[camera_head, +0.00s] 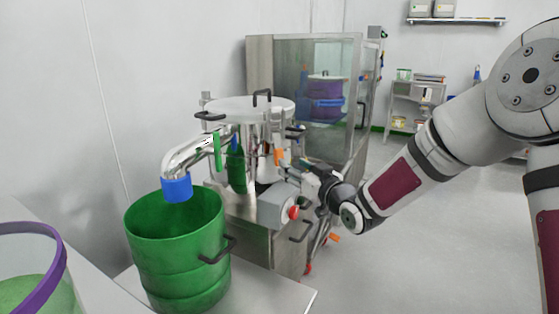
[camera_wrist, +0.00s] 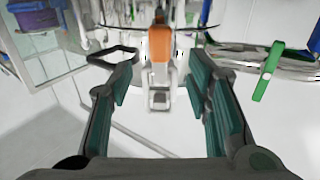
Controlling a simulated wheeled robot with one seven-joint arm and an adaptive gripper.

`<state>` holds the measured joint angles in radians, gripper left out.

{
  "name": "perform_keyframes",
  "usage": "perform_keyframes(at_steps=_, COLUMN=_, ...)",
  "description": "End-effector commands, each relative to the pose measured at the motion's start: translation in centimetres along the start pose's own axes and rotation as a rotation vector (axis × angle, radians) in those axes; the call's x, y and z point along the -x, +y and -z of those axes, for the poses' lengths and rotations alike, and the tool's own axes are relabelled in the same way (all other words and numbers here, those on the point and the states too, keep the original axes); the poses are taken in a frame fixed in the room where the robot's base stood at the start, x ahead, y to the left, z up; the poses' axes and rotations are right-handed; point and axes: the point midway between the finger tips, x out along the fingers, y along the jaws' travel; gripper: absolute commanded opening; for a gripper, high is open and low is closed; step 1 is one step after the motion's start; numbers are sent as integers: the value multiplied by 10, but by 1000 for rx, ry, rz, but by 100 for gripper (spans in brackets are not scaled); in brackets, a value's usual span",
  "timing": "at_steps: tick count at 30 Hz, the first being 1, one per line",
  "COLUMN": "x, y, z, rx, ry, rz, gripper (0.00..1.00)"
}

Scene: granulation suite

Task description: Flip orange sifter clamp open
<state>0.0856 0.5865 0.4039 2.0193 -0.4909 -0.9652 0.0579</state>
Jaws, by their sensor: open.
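The orange clamp (camera_wrist: 160,47) shows in the wrist view just beyond and between my open fingertips, a little above their line, with a metal latch below it. In the head view the orange clamp (camera_head: 278,156) is on the side of the steel sifter (camera_head: 258,106). My gripper (camera_wrist: 161,95) is open and empty, with one green-padded finger on each side. In the head view my gripper (camera_head: 284,172) reaches in from the right, close to the clamp. Whether a fingertip touches it cannot be told.
A green clamp handle (camera_head: 217,151) sits on the sifter's left side. A green drum (camera_head: 178,245) stands under the blue-ended spout (camera_head: 176,188). A grey control box (camera_head: 272,207) with a red button is just below my gripper. A glass-fronted cabinet (camera_head: 345,85) stands behind.

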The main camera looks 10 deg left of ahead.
Motion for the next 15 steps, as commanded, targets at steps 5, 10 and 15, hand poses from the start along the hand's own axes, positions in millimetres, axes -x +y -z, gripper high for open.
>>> perform_keyframes(at_steps=5, x=-37, y=-1, z=-2, rx=-1, ry=1, rz=2, gripper=45)
perform_keyframes(at_steps=10, x=-65, y=-1, z=-2, rx=-1, ry=-1, rz=1, gripper=45)
perform_keyframes(at_steps=15, x=-82, y=0, z=-2, rx=-1, ry=-1, rz=0, gripper=45)
